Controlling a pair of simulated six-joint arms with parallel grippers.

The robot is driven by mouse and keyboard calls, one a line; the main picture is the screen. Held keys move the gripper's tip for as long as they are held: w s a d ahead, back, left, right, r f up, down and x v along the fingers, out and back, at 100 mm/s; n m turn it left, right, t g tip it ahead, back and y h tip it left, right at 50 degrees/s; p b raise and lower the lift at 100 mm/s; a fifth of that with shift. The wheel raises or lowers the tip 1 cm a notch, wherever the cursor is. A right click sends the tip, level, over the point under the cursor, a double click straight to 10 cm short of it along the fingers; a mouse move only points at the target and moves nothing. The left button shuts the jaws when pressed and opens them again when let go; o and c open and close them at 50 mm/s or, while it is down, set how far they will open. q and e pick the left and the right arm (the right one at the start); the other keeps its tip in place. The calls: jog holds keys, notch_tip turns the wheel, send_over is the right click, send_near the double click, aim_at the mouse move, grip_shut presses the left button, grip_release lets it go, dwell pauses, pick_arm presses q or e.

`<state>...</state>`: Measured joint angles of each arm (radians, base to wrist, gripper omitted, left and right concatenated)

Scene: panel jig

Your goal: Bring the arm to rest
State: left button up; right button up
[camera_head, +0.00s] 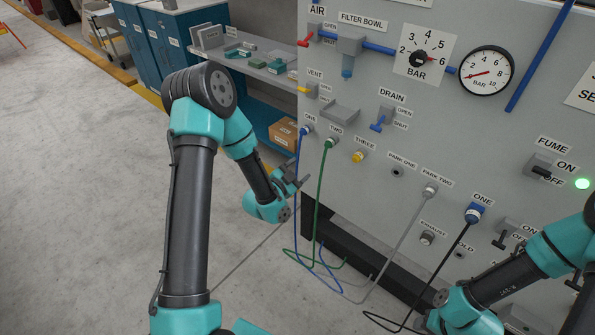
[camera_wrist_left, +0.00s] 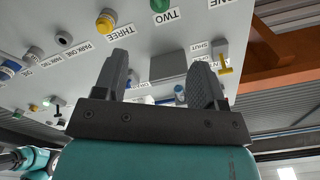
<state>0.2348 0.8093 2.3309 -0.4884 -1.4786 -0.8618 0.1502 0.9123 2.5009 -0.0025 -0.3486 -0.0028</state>
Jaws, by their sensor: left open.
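My left gripper (camera_head: 292,178) is in front of the lower left part of the grey panel (camera_head: 350,215), below the hose sockets. In the left wrist view its two dark fingers (camera_wrist_left: 162,82) stand wide apart with nothing held between them. Behind them the panel face shows upside down, with a grey block (camera_wrist_left: 169,65) between the fingers. My right arm (camera_head: 510,278) reaches in at the lower right, with its wrist low before the panel. Its fingers do not show.
A blue hose (camera_head: 298,190), a green hose (camera_head: 320,185), a grey hose (camera_head: 405,245) and a black hose (camera_head: 440,265) hang from the panel and loop near the floor. A shelf (camera_head: 255,68) stands behind my left arm. Open floor (camera_head: 75,190) lies at left.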

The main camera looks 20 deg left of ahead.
dwell(0.3)
pick_arm(q)
jog(key=s+d+f+n+g, duration=0.2)
jog(key=s+f+n+g, duration=0.25)
jog(key=f, duration=0.45)
jog(key=s+d+f+n+g, duration=0.1)
jog(key=s+f+n+g, duration=0.1)
jog(key=s, duration=0.5)
jog(key=s+d+f+n+g, duration=0.2)
jog(key=s+f+g, duration=0.2)
jog(key=s+g, duration=0.2)
jog(key=s+d+f+n+g, duration=0.1)
jog(key=s+f+n+g, duration=0.1)
jog(key=s, duration=0.5)
jog(key=shift+s+d+f+g+y, duration=0.25)
jog(key=shift+s+f+g+y, duration=0.1)
jog(key=shift+f+g, duration=0.6)
jog(key=shift+w+r+n, duration=0.15)
jog(key=shift+n, duration=0.1)
jog(key=shift+c, duration=0.5)
